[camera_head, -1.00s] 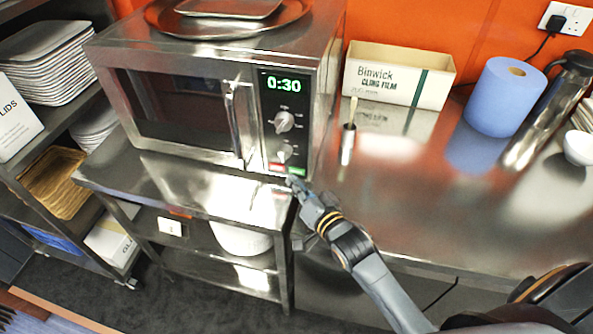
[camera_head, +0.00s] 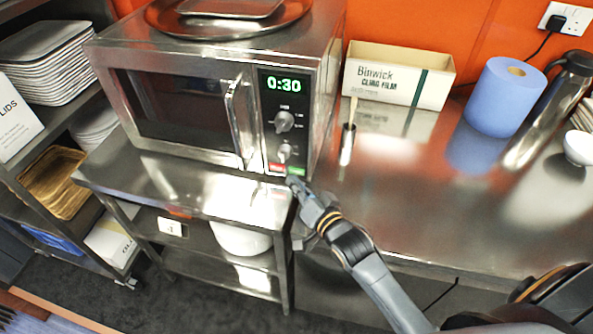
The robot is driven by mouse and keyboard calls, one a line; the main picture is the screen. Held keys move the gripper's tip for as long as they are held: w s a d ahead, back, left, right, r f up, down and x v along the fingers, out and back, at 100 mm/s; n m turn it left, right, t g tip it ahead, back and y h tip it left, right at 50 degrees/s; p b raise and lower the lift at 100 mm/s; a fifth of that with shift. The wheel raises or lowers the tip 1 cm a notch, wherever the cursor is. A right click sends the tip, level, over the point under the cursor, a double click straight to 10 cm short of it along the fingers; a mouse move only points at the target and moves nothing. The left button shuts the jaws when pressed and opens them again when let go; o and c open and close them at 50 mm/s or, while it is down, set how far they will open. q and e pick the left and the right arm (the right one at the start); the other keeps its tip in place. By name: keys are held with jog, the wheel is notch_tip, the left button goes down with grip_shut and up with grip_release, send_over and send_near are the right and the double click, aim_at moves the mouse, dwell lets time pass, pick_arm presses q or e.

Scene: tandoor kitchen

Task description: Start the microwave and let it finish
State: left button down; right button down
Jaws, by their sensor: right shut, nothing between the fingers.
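The microwave (camera_head: 180,105) is a steel box on the metal counter, its door shut. Its green display (camera_head: 284,84) reads 0:30. Below are two knobs, a red button (camera_head: 277,167) and a green button (camera_head: 296,171) at the panel's bottom. My right gripper (camera_head: 293,182) is shut and empty, its tip at the green button's lower edge; I cannot tell whether it touches. My left gripper is not in view.
A metal tray (camera_head: 228,18) lies on top of the microwave. A cling film box (camera_head: 398,75), a blue paper roll (camera_head: 505,97) and a steel flask (camera_head: 548,108) stand on the counter to the right. A shelf rack with stacked trays (camera_head: 48,62) is at left.

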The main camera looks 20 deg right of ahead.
jog(key=shift+w+d, duration=0.25)
jog(key=shift+w, duration=0.1)
